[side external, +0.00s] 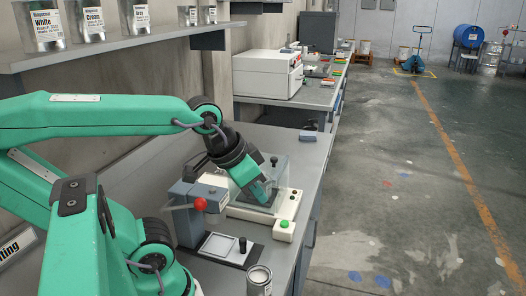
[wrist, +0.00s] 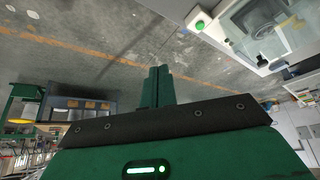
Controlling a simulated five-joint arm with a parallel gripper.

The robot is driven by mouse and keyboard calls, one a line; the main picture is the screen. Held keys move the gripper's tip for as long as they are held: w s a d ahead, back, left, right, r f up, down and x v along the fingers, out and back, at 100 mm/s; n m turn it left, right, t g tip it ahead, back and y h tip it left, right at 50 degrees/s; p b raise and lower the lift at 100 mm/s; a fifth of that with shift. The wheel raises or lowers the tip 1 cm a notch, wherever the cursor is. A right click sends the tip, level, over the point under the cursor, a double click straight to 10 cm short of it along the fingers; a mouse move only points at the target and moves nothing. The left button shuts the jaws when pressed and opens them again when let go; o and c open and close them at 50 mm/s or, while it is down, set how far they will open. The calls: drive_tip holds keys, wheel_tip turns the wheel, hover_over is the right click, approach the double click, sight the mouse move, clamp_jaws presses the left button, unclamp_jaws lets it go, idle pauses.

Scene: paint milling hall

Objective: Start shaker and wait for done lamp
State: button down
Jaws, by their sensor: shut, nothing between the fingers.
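The shaker (side external: 240,210), a pale machine with a clear cover, stands on the grey bench. Its upper part also shows at the top right of the wrist view (wrist: 232,20). A green button (side external: 284,223) sits on a small white box at its front corner; the button shows in the wrist view too (wrist: 199,25). My gripper (side external: 267,197) is shut and empty, tilted down over the shaker, and appears apart from the button. In the wrist view its closed fingers (wrist: 158,72) point away from the green button. I cannot make out a lit done lamp.
A grey device with a red-knobbed lever (side external: 200,204) stands left of the shaker. A metal can (side external: 258,279) is at the bench's near end. Paint tins (side external: 87,20) line the shelf above. A white machine (side external: 267,74) stands farther back. Open floor lies right of the bench.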

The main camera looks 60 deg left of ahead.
idle(0.4)
drive_tip(key=n+t+y, duration=0.1)
drive_tip(key=n+y, duration=0.1)
drive_tip(key=n, duration=1.2)
hover_over(283, 224)
wheel_tip(283, 224, down, 9)
drive_tip(key=shift+f, duration=0.2)
drive_tip(key=shift+f, duration=0.1)
drive_tip(key=shift+f, duration=4.3)
